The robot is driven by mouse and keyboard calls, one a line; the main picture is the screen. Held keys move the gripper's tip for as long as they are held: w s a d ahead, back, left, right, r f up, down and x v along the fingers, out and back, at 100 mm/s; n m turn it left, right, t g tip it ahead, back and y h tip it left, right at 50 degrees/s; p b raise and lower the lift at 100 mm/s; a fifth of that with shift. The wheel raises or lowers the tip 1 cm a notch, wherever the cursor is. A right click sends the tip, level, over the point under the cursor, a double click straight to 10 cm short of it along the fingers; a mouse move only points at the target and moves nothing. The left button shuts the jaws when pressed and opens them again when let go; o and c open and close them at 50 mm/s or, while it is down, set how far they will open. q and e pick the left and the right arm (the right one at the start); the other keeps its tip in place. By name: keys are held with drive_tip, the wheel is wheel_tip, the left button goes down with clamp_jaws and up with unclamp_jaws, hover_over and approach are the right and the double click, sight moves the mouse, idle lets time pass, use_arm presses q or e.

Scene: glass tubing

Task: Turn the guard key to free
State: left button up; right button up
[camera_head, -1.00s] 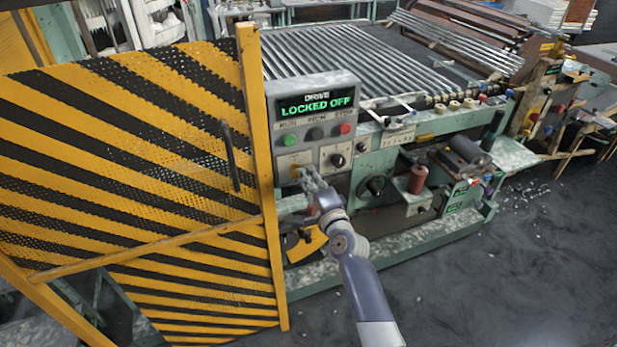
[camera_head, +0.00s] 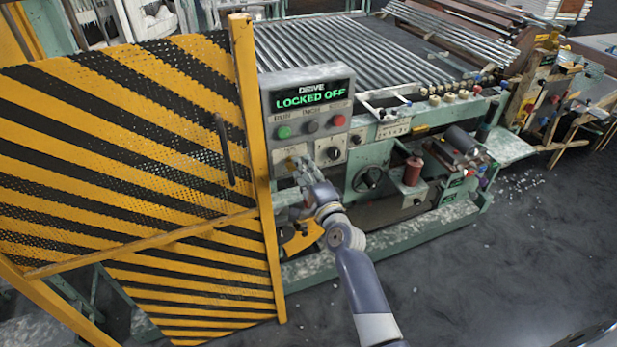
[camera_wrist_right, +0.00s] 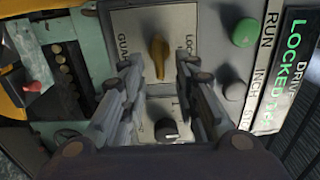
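The guard key (camera_wrist_right: 157,56) is a yellow-brown grip on a pale plate (camera_wrist_right: 125,20), with lettering on both sides of it in the right wrist view. In the head view the plate (camera_head: 291,151) sits low on the grey control panel (camera_head: 270,125), and my right gripper partly hides the key. My right gripper (camera_wrist_right: 158,66) is open, with one finger on each side of the key. I cannot tell whether either finger touches it. In the head view my right gripper (camera_head: 304,169) is close to the panel face. My left gripper is not in view.
The panel's display (camera_head: 311,95) reads "DRIVE LOCKED OFF". A green button (camera_head: 284,132), a dark button (camera_head: 312,126) and a red button (camera_head: 339,120) sit above a black knob (camera_head: 334,153). A yellow-black striped guard door (camera_head: 120,140) stands close left of the panel.

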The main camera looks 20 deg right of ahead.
drive_tip(key=s, duration=1.1)
drive_tip(key=shift+s+d, duration=0.2)
drive_tip(key=shift+s, duration=0.2)
drive_tip(key=s+a+f+n+g+b, duration=0.1)
drive_tip(key=s+a+f+n+g, duration=0.3)
drive_tip(key=f, duration=0.9)
drive_tip(key=s+d+f+n+g+y+b, duration=0.1)
drive_tip(key=s+f+n+g, duration=0.3)
drive_tip(key=f, duration=0.9)
drive_tip(key=s+a+f+n+g+b, duration=0.15)
drive_tip(key=s+f, duration=0.45)
drive_tip(key=f, duration=0.7)
drive_tip(key=s+d+f+n+g, duration=0.2)
drive_tip(key=s+f, duration=0.5)
drive_tip(key=s, duration=0.4)
drive_tip(key=s+d+f+n+g+h+b, duration=0.1)
drive_tip(key=s+f+n, duration=0.4)
drive_tip(key=s, duration=0.6)
drive_tip(key=s+d+f+n+g+b, duration=0.1)
drive_tip(key=s+d+f+n+g, duration=0.2)
drive_tip(key=s+f, duration=0.6)
drive_tip(key=s+n+g, duration=0.1)
drive_tip(key=s, duration=0.1)
drive_tip(key=shift+s+f+h, duration=0.3)
drive_tip(key=shift+s, duration=0.1)
